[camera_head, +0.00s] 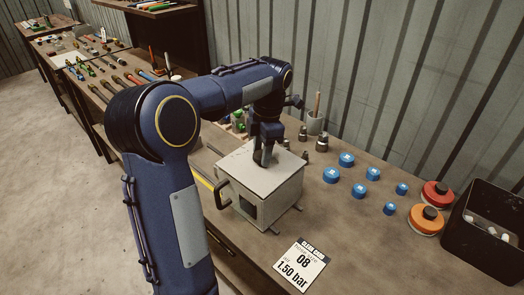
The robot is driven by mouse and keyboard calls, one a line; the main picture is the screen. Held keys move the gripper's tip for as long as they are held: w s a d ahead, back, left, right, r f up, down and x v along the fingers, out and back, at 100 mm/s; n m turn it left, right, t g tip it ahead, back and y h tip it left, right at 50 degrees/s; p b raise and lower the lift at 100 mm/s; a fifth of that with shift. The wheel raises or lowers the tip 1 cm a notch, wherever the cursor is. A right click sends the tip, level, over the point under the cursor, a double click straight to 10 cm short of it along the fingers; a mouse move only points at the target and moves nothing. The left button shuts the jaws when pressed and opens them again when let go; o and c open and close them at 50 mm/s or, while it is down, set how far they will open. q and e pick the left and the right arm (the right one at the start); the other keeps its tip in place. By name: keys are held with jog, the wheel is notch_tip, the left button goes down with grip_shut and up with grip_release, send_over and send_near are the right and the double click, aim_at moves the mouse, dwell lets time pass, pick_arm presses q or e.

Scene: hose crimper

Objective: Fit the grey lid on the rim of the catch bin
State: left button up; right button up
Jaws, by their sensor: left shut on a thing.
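The grey lid (235,164) is a flat pale square. It lies level across the top of a boxy grey bin (284,201), which I take for the catch bin. The bin has a dark side handle and a dark opening in its front. My left gripper (264,161) points down at the middle of the lid and is shut on it. The fingers hide what they hold. The lid's edges look lined up with the bin's walls, but I cannot tell whether it sits fully on the rim. My right gripper is not in view.
Several blue caps (347,160) lie to the right. Orange-red round parts (425,220) and an open black bin (487,244) stand farther right. A printed card (301,264) lies in front. Metal fittings (322,142) and a grey cup (316,122) stand behind.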

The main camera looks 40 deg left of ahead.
pick_arm(q)
jog(key=shift+f, duration=0.2)
jog(key=shift+d+f, duration=0.1)
jog(key=shift+f, duration=0.25)
jog(key=o, duration=1.1)
